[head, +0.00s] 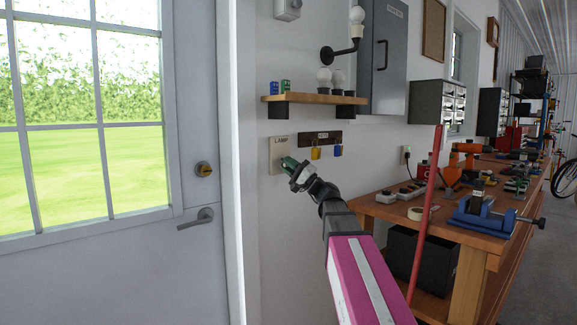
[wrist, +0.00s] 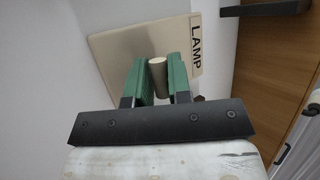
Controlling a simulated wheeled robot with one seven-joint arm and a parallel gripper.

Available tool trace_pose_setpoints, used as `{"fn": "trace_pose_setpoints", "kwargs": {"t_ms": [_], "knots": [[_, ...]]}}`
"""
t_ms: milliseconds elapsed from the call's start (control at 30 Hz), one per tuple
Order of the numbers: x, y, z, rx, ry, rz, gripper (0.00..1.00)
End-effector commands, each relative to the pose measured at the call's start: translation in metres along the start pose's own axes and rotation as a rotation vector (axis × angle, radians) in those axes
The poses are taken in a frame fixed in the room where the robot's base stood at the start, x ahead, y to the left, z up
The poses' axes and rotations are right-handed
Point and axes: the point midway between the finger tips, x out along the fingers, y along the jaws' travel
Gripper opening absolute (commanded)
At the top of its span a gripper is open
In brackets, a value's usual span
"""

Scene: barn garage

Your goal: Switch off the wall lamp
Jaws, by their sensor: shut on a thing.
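The cream switch plate labelled LAMP (head: 281,150) is on the white wall beside the door, and it fills the upper middle of the wrist view (wrist: 125,45). A pale, stubby switch lever (wrist: 157,72) sticks out of it. My gripper (head: 290,163) is at the plate, and its green fingers (wrist: 158,84) are shut on the lever, one on each side. In the head view my gripper hides the lever and the plate's lower right. The wall lamp (head: 341,50), a black bracket with a round white bulb, is above the shelf. I cannot tell whether it is lit.
A small wooden shelf (head: 312,99) with bulbs and small boxes juts out just above the plate. A key rack (head: 322,139) with blue and yellow tags is to the right. The door handle (head: 197,218) is at left. A cluttered workbench (head: 440,205) stands at right.

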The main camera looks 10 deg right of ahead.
Motion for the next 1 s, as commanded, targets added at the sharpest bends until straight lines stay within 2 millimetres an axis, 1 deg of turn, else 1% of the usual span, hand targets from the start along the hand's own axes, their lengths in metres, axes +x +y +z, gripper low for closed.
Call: {"fn": "trace_pose_setpoints", "kwargs": {"t_ms": [433, 467, 500, 533, 867, 1000], "knots": [[0.0007, -0.0017, -0.0004, -0.002, 0.001, -0.017, 0.0], [0.0007, -0.0017, -0.0004, -0.002, 0.001, -0.018, 0.25], [0.0006, -0.0017, -0.0004, -0.002, 0.001, -0.017, 0.38], [0.0006, -0.0016, -0.0004, -0.002, 0.001, -0.017, 0.41], [0.0002, -0.0001, 0.0001, -0.001, 0.0, -0.005, 0.41], [0.0004, -0.0021, 0.0003, 0.014, 0.0, 0.035, 0.41]]}}
